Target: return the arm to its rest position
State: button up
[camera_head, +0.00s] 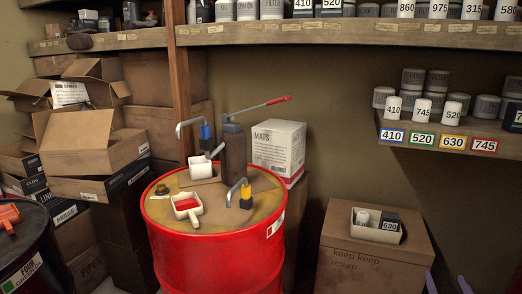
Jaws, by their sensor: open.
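My gripper (447,280) shows only as two bluish-purple fingertips at the bottom edge, right of centre. The tips stand apart with nothing visible between them, so it is open. They are in front of the floor, just right of the cardboard box marked "keep return" (362,262). The rest of my arm is out of view.
A red drum (215,262) carries a hand pump (234,150), taps, a white cup and a red-filled scoop. A cream tray (376,234) with small containers sits on the keep/return box. Labelled shelf (455,146) at right; dark drum (32,255) and cartons at left.

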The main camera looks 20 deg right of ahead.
jog(key=w+a+f+n+t+y+p, duration=0.1)
jog(key=w+a+f+n+y, duration=0.25)
jog(key=w+a, duration=0.75)
jog(key=w+a+f+n+y+p, duration=0.1)
jog(key=w+a+f+n+y, duration=0.3)
jog(key=w+a, duration=0.7)
jog(key=a+f+n+g+y+p, duration=0.15)
jog(key=a+f+y, duration=0.25)
jog(key=a, duration=1)
jog(key=a+f+n+g+y+p, duration=0.1)
jog(key=a+f+n+g+y, duration=0.25)
jog(key=a, duration=1.15)
jog(key=s+a+f+n+g+y+p, duration=0.1)
jog(key=s+a+f+g, duration=0.5)
jog(key=s+a, duration=0.4)
jog(key=s+a+f+n+g+y+p, duration=0.1)
jog(key=s+a+f+g, duration=0.3)
jog(key=s+a+f, duration=0.55)
jog(key=s+f+g+h, duration=0.2)
jog(key=s+g, duration=0.2)
jog(key=s, duration=0.4)
jog(key=s+d+m+g+h, duration=0.2)
jog(key=s+d+m+h, duration=0.3)
jog(key=d+m, duration=0.3)
jog(key=shift+s+d+f, duration=0.3)
jog(key=shift+s+d, duration=0.2)
jog(key=shift+d, duration=0.05)
